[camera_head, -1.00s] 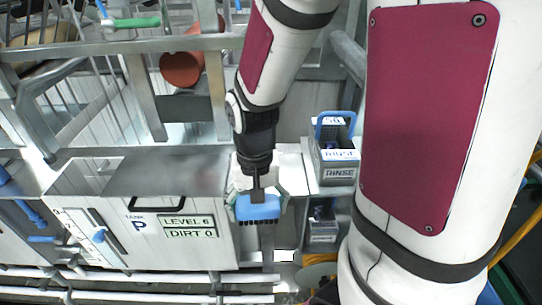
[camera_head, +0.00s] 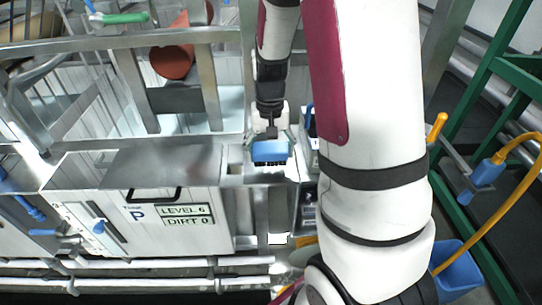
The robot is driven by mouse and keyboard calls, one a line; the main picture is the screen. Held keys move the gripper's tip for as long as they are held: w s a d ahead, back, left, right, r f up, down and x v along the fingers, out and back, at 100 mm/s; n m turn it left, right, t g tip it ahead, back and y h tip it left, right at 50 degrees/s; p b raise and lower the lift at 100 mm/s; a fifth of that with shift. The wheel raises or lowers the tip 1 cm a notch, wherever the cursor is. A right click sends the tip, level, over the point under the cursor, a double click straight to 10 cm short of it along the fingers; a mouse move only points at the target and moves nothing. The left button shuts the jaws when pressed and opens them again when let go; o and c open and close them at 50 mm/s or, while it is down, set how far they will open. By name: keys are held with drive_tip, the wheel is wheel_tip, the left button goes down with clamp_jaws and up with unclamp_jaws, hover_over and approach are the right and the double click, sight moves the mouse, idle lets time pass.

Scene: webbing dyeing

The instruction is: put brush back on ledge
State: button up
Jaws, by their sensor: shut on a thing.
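The brush (camera_head: 269,151) has a blue block with dark bristles pointing down. My gripper (camera_head: 271,136) is shut on it from above. The brush is in front of a narrow grey metal surface (camera_head: 265,183) to the right of tank P; I cannot tell whether it touches that surface. Which surface is the ledge is not clear from this view.
Tank P (camera_head: 150,205), with a metal lid and a black handle, stands to the left. Grey rails run along the back and white pipes (camera_head: 150,265) along the front. My arm hides much of the bins on the right. A blue bucket (camera_head: 457,270) and a green frame stand further right.

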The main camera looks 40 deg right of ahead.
sight(271, 158)
drive_tip(key=shift+w+d+f, duration=0.1)
drive_tip(key=shift+w+d, duration=0.3)
drive_tip(key=shift+d, duration=0.1)
drive_tip(key=shift+f+p, duration=0.4)
drive_tip(key=shift+f, duration=1.3)
drive_tip(key=shift+f, duration=0.2)
drive_tip(key=o, duration=1.2)
drive_tip(key=shift+r, duration=0.15)
